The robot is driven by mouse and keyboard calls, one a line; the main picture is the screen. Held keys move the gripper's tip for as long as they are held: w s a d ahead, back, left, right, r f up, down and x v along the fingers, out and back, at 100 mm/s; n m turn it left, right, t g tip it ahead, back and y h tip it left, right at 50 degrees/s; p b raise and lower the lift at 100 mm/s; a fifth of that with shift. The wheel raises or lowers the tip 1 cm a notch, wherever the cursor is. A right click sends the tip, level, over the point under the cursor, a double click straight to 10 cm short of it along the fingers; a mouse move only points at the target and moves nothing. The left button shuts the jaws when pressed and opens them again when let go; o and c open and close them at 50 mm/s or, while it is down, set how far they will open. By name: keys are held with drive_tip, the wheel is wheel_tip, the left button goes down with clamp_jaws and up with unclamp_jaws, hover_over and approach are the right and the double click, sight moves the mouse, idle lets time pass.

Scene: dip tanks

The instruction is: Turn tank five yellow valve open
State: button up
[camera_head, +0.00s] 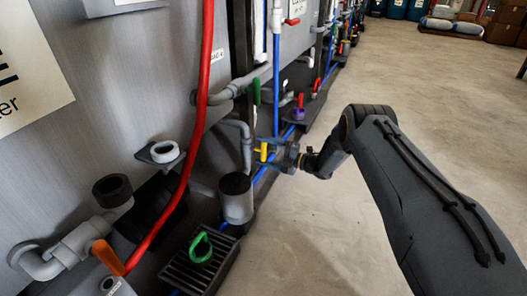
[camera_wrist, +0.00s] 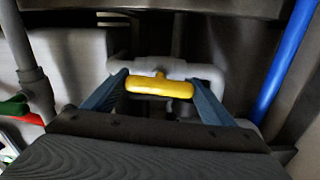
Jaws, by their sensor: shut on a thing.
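The yellow valve handle (camera_head: 263,152) is low beside the tanks, near the middle of the head view. In the wrist view the yellow handle (camera_wrist: 160,87) lies crosswise in front of a pale grey valve body (camera_wrist: 180,68). My gripper (camera_head: 265,150) reaches it from the right, and its blue fingers stand at the two ends of the handle. My gripper (camera_wrist: 160,84) is shut on the yellow handle. The exact finger contact is hard to see in the dim light.
A blue pipe (camera_wrist: 287,60) runs close on the right in the wrist view. A green handle (camera_head: 256,91), a red hose (camera_head: 203,75), a grey cylinder (camera_head: 237,199) and a drain grate (camera_head: 187,272) are nearby. The concrete floor (camera_head: 410,85) on the right is clear.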

drive_tip(key=shift+n, duration=0.5)
drive_tip(key=shift+d, duration=0.1)
drive_tip(key=o, duration=1)
drive_tip(key=shift+o, duration=0.2)
drive_tip(key=p+v, duration=0.3)
drive_tip(key=v, duration=0.4)
drive_tip(key=shift+s+d, duration=0.15)
drive_tip(key=shift+d, duration=0.15)
